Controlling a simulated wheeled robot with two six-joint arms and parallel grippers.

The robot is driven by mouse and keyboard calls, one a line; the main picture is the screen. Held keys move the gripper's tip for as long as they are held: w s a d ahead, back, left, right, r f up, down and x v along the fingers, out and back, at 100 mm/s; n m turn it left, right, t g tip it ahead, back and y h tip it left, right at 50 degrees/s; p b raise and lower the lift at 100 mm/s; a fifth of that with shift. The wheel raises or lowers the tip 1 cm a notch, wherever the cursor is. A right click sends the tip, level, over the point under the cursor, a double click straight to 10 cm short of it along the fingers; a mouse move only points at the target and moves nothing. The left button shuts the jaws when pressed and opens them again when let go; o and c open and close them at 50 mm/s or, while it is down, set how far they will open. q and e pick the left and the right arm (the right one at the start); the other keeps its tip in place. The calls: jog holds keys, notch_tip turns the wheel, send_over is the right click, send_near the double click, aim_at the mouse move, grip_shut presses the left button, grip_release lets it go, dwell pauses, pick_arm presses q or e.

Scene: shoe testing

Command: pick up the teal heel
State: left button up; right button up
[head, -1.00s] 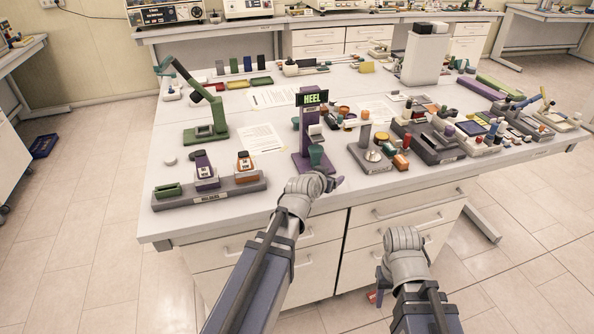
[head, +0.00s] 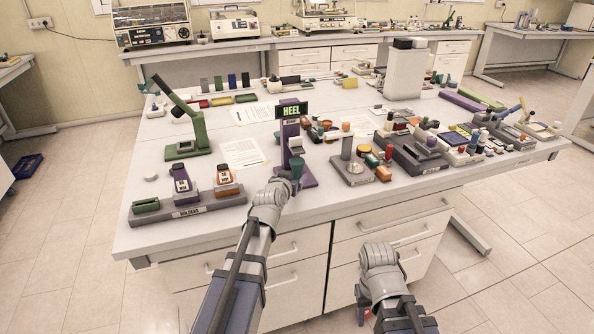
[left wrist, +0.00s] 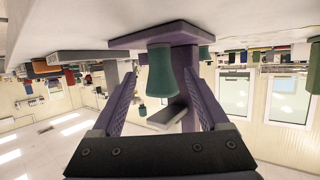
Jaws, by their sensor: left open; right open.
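The teal heel (head: 297,168) stands low at the front of the purple stand (head: 293,140), under a sign reading HEEL (head: 291,111). In the left wrist view the heel (left wrist: 160,66) lies between the two purple fingers of my left gripper (left wrist: 161,80), with a gap on each side. My left gripper (head: 292,184) is open, right at the heel in the head view; the hand partly hides the stand's base. My right gripper (head: 363,306) is open and empty, low in front of the drawers, its fingers partly hidden.
A grey holder block (head: 190,211) with several small parts stands left of the stand. A grey weighing-like stand (head: 351,172) and a crowded grey tray (head: 424,165) stand to the right.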

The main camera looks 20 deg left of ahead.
aim_at(296, 173)
pick_arm(q)
jog(key=b+x, duration=0.1)
jog(key=x, duration=0.3)
jog(key=shift+w+f, duration=0.1)
jog(key=shift+w, duration=0.05)
grip_shut()
dwell(0.4)
